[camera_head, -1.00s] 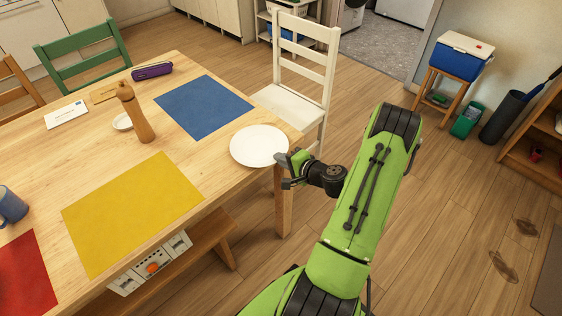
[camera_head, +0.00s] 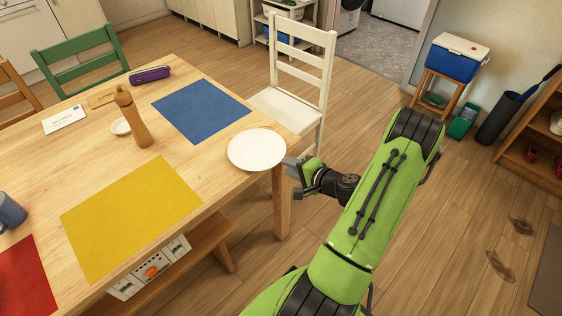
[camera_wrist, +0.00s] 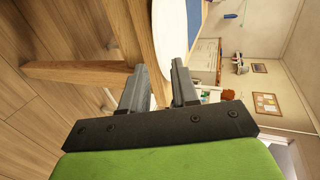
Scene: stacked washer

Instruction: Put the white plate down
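The white plate (camera_head: 257,149) lies flat on the wooden table (camera_head: 216,177), at its right end by the edge. Part of it also shows in the wrist view (camera_wrist: 166,30), beyond the fingertips. My gripper (camera_head: 288,168) is just off the table's right edge, beside the plate's near right rim. In the wrist view my gripper (camera_wrist: 158,68) has its two fingers apart, with nothing clamped between them. Whether a fingertip still touches the rim is hard to tell.
A blue mat (camera_head: 201,110) and a yellow mat (camera_head: 132,217) lie near the plate. A pepper mill (camera_head: 134,118) stands farther left. A white chair (camera_head: 297,85) stands behind the table's right end.

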